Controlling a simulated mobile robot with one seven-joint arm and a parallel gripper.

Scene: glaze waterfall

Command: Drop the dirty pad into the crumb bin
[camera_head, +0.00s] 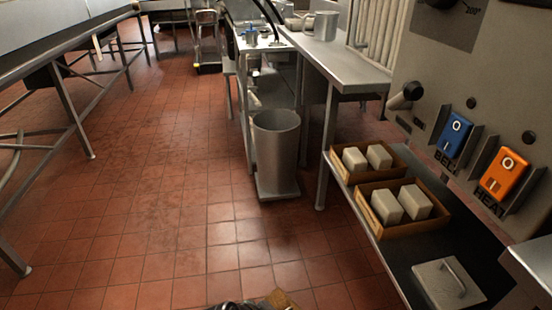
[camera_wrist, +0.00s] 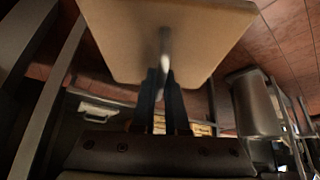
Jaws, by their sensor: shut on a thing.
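The pad is a flat tan block (camera_wrist: 115,30) with a grey handle, large at the top of the wrist view. My gripper (camera_wrist: 163,76) is shut on its handle. In the head view only a brown corner of the pad (camera_head: 283,297) shows at the bottom edge, and most of my gripper is out of frame. A grey open-topped bin (camera_head: 275,150), likely the crumb bin, stands on a low base on the floor, well ahead of the pad and apart from it. It also shows at the right of the wrist view (camera_wrist: 256,105). Its inside bottom is hidden.
Two wooden boxes of pale blocks (camera_head: 372,165) (camera_head: 432,225) sit on a low dark shelf (camera_head: 400,262) at the right, with a handled grey block (camera_head: 448,284). A steel counter (camera_head: 345,68) stands beside the bin. The tiled floor (camera_head: 170,200) is clear at centre-left.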

